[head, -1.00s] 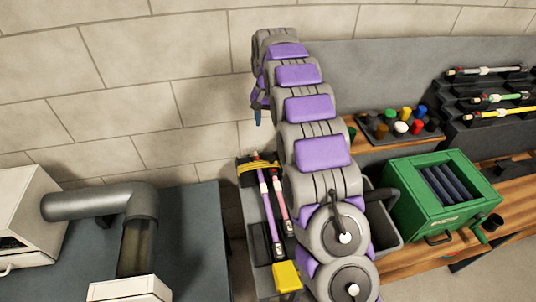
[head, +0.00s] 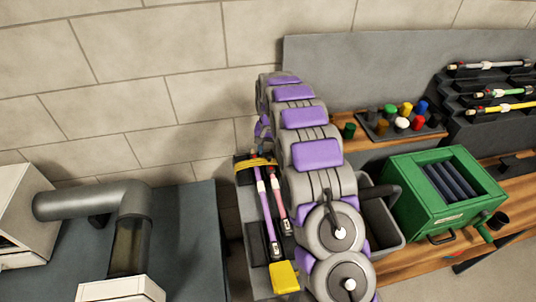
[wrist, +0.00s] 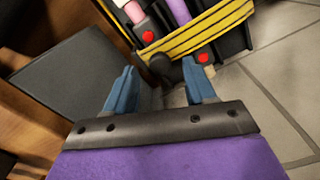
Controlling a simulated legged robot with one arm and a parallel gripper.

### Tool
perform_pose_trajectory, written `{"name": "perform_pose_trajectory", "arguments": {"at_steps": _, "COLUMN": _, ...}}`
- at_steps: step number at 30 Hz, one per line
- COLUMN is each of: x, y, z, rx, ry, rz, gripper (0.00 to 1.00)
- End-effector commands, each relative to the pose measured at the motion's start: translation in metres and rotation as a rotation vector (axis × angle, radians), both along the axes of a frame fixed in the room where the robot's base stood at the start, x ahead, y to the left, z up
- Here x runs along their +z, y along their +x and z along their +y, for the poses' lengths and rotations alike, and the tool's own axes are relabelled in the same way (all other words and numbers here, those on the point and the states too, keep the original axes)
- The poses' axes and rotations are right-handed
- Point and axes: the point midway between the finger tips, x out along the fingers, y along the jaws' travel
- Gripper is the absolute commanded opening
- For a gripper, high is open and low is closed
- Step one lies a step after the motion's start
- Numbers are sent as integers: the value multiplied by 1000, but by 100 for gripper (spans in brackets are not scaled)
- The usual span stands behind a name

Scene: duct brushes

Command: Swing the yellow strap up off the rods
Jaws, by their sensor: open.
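The yellow strap (head: 256,164) lies across the far end of a narrow dark rack. It also shows in the wrist view as a yellow and black band (wrist: 205,30) over the rods' ends. Two rods lie under it, a purple one (head: 268,205) and a pink one (head: 278,198); the purple rod (wrist: 180,12) and pink rod (wrist: 134,12) also show in the wrist view. My gripper (wrist: 160,88) is open and empty, its blue fingers just short of the strap. A dark round knob (wrist: 162,65) stands between the fingertips and the strap. I cannot tell whether a finger touches it.
A yellow block (head: 284,277) sits at the rack's near end. A grey bin (head: 384,235) and a green box (head: 440,198) stand to the right. A grey duct (head: 95,204) stands on the left bench. A tray of coloured caps (head: 400,126) is behind.

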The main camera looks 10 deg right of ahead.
Motion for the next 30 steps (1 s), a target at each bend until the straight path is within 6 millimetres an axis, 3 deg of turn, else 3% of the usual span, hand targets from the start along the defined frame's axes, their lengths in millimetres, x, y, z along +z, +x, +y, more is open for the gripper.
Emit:
{"name": "perform_pose_trajectory", "arguments": {"at_steps": 6, "x": -17, "y": 0, "z": 5, "rx": 0, "ry": -4, "rz": 0, "gripper": 55}}
{"name": "perform_pose_trajectory", "arguments": {"at_steps": 15, "x": -18, "y": 0, "z": 6, "rx": 0, "ry": -6, "rz": -2, "gripper": 55}}
{"name": "perform_pose_trajectory", "arguments": {"at_steps": 30, "x": -18, "y": 1, "z": 3, "rx": -1, "ry": -6, "rz": -2, "gripper": 8}}
